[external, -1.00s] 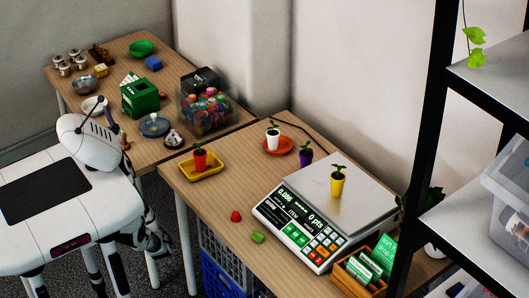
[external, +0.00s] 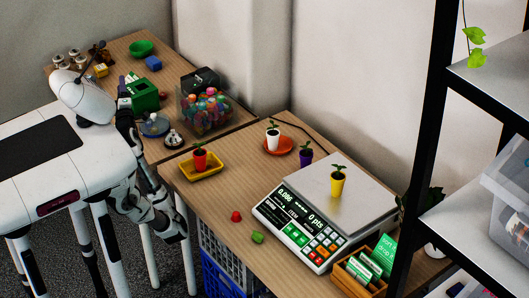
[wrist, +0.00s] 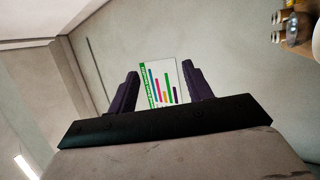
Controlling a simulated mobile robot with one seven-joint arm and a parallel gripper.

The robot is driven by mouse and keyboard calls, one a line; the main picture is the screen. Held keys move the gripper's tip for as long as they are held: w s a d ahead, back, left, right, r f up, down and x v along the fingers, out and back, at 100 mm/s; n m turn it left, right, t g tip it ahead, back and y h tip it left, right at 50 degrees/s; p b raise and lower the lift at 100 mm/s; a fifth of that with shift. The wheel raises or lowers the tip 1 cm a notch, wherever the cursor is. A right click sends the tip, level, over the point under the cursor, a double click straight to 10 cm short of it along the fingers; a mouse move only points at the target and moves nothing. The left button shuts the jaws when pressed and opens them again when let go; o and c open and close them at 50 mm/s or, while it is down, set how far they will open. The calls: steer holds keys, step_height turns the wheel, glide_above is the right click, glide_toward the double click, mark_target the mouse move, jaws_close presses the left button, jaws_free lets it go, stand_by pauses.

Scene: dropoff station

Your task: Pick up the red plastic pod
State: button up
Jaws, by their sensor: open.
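The red plastic pod (external: 236,216) is a small red piece on the bare wood of the near table, left of the scale, in the external view. The wrist view does not show it. My gripper (wrist: 160,68) is open in the wrist view, its two dark purple fingers apart. A white card with coloured bars shows between and beyond them. In the external view my gripper (external: 123,84) is raised by the far table, close to the green box and well away from the pod.
A small green pod (external: 257,237) lies near the red one. The scale (external: 300,228) carries a yellow potted plant. A yellow tray (external: 203,172) with a red pot, an orange saucer (external: 290,147), a green box (external: 145,96) and a clear bin (external: 205,112) stand farther back. Shelves (external: 440,110) stand at right.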

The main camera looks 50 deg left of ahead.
steer(key=w+d+f+n+t+h+p, duration=0.1)
steer(key=w+d+t+h+p, duration=0.1)
steer(key=w+d+h+p, duration=0.25)
steer(key=w+d+f+n+t+h+p, duration=0.1)
steer(key=w+t+h+p, duration=0.1)
steer(key=w+h+p, duration=0.45)
steer(key=w+d+m+h+p, duration=0.15)
steer(key=w+d, duration=0.35)
steer(key=d, duration=0.5)
steer(key=w+d+r+m+t+h+p, duration=0.1)
steer(key=w+d+h, duration=0.3)
steer(key=d, duration=0.6)
steer(key=w+d+m+h+p, duration=0.1)
steer(key=w+d, duration=0.5)
steer(key=d, duration=0.5)
steer(key=g+h+b, duration=0.5)
steer(key=g+b, duration=0.4)
steer(key=g, duration=0.4)
glide_above(236, 212)
steer(key=shift+m, duration=0.45)
step_height(236, 212, down, 18)
steer(key=shift+w+a+r, duration=0.1)
steer(key=shift+w, duration=0.05)
steer(key=f, duration=0.3)
steer(key=f+p, duration=0.1)
steer(key=f, duration=0.1)
steer(key=shift+s, duration=0.35)
steer(key=shift+f, duration=0.3)
